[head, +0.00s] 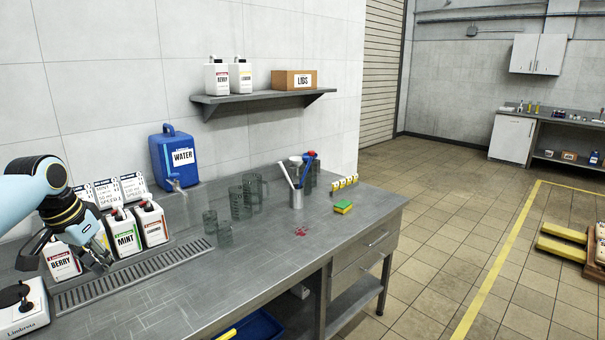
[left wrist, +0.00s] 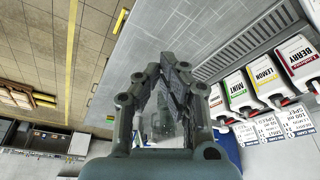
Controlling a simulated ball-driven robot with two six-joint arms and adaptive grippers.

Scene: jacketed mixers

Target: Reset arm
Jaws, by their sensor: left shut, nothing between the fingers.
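My left arm comes in from the left in the head view. Its gripper (head: 97,256) is shut and empty, in front of the white BERRY bottle (head: 62,262) and the MINT bottle (head: 124,238), partly covering the row. I cannot tell whether it touches them. In the left wrist view the gripper's dark fingers (left wrist: 172,72) come together, with the steel counter (left wrist: 190,25) behind them. That view also shows the BERRY (left wrist: 297,58), LEMON (left wrist: 267,78) and MINT (left wrist: 238,92) bottles to the right of the fingers. My right gripper is not in view.
A blue WATER jug (head: 173,160) stands behind the counter's drain grate (head: 130,278). Glass pitchers (head: 248,190), a metal cup (head: 296,196) with tools and a sponge (head: 343,207) stand further along. A white scale (head: 22,312) is at the lower left. The counter's front middle is mostly clear.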

